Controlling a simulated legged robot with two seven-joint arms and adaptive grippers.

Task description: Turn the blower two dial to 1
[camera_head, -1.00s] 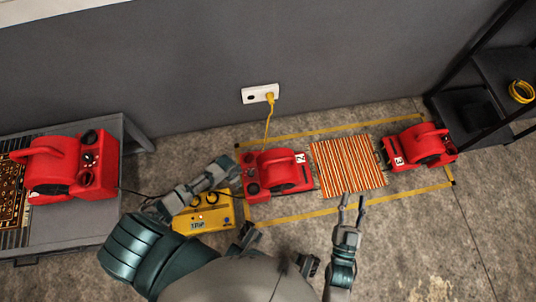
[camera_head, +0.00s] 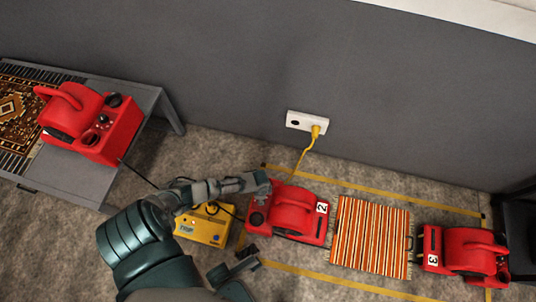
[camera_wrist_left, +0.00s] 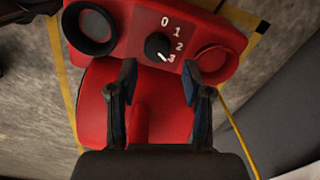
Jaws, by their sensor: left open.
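Blower two (camera_head: 294,211) is a red blower with a "2" label, on the floor inside a yellow tape outline. Its control panel fills the top of the left wrist view, where its black dial (camera_wrist_left: 158,46) sits beside white marks 0, 1, 2 and 3. The dial's white pointer is toward 3. My left gripper (camera_head: 262,186) is at the blower's panel end in the head view. In the left wrist view the left gripper (camera_wrist_left: 158,88) is open, its two fingers apart just below the dial, with nothing between the tips.
A yellow box (camera_head: 204,226) stands left of blower two. A striped rug (camera_head: 370,236) and another red blower marked 3 (camera_head: 466,250) lie to the right. A red blower (camera_head: 93,122) is on a grey table (camera_head: 152,100). A yellow cord (camera_head: 302,157) runs from the wall socket (camera_head: 307,121).

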